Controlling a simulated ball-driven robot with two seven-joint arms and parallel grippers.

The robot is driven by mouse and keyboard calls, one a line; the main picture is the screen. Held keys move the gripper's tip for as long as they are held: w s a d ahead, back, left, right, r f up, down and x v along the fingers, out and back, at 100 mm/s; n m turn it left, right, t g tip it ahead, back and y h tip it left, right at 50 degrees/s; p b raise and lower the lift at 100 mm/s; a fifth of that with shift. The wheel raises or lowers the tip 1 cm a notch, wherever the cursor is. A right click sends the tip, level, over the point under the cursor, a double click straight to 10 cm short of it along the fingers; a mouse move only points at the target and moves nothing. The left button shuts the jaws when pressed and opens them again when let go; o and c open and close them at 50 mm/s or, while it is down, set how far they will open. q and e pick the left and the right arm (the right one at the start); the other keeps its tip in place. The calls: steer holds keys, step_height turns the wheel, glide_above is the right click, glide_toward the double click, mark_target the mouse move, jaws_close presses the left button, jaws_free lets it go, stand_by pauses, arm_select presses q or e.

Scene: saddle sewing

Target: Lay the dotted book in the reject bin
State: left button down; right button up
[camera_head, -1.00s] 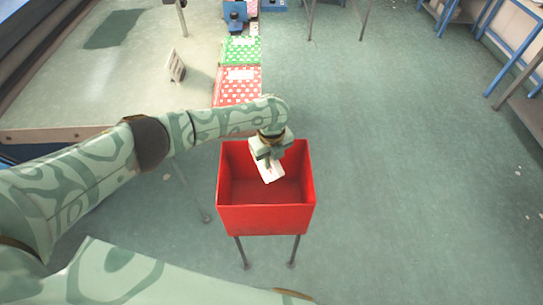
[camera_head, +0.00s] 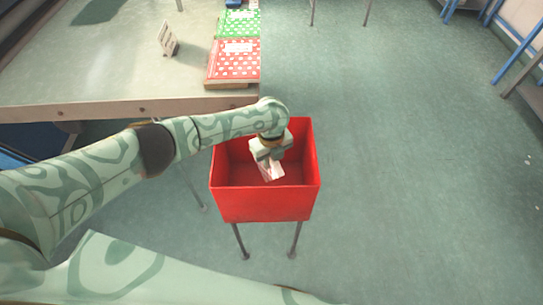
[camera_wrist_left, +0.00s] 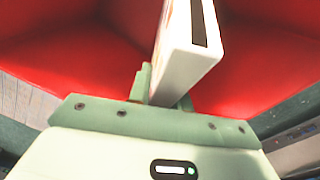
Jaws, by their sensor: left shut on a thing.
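My left gripper (camera_head: 270,156) is shut on a book (camera_head: 272,172) at the red reject bin (camera_head: 265,206). The book hangs below the fingers, tilted, over or within the bin's opening. In the left wrist view the book (camera_wrist_left: 188,62) stands edge-on between the fingers (camera_wrist_left: 166,97), showing a white side, a dark strip and a sliver of reddish cover. The bin's red walls (camera_wrist_left: 85,38) surround it there. Most of the cover is hidden, so I cannot make out its dots. My right gripper is not in view.
A table (camera_head: 110,77) stands beyond the bin, with a red dotted book (camera_head: 233,62) and a green dotted book (camera_head: 238,24) along its right edge. A small upright card (camera_head: 167,39) stands on it. The floor (camera_head: 400,150) to the right is clear.

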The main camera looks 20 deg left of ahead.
arm_select(q)
steer(key=shift+f+b, duration=1.75)
steer(key=shift+f, duration=1)
steer(key=c, duration=0.6)
jaws_free()
step_height(320, 180, up, 14)
steer(key=p, duration=1.2)
